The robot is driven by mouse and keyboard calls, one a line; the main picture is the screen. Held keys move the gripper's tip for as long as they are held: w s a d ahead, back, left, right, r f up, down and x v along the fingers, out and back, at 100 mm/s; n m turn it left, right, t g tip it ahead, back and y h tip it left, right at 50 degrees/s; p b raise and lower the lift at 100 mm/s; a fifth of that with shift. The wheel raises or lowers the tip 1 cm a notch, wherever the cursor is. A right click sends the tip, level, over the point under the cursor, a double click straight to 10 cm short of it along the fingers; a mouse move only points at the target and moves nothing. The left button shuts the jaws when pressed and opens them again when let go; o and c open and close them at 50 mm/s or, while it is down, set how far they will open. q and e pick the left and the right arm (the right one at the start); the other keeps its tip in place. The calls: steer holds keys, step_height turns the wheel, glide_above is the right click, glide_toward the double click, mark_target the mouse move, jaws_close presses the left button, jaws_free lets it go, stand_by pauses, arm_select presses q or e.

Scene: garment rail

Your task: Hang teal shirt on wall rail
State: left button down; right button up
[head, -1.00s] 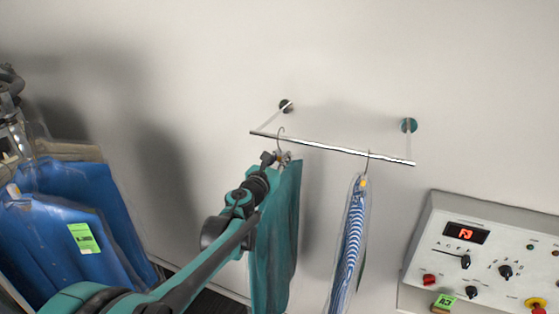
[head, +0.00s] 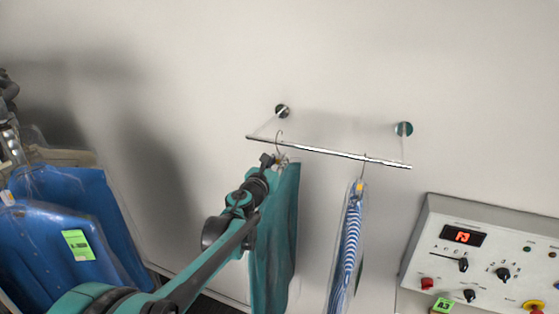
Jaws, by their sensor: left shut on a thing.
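The teal shirt (head: 276,235) hangs upright in the middle of the head view, below the left part of the wall rail (head: 330,152). Its hanger hook (head: 280,139) reaches up to the rail and overlaps it; I cannot tell whether it bears on the bar. My left gripper (head: 276,161) is shut on the hanger just under the hook, at the top of the shirt. My left arm hides part of the shirt's left side. My right gripper is not in view.
A striped blue and white shirt (head: 349,240) in clear cover hangs from the rail's right part. Blue covered garments (head: 50,235) hang at the left. A control panel (head: 480,255) is on the wall at the lower right. The wall above the rail is clear.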

arm_select(q)
steer(key=shift+f+b, duration=0.95)
steer(key=shift+f, duration=0.35)
steer(key=c, duration=1.3)
jaws_free()
steer(key=shift+c, duration=0.2)
steer(key=v, duration=1.2)
steer(key=shift+r, duration=0.1)
steer(key=shift+o, duration=1.1)
steer(key=shift+s, duration=0.1)
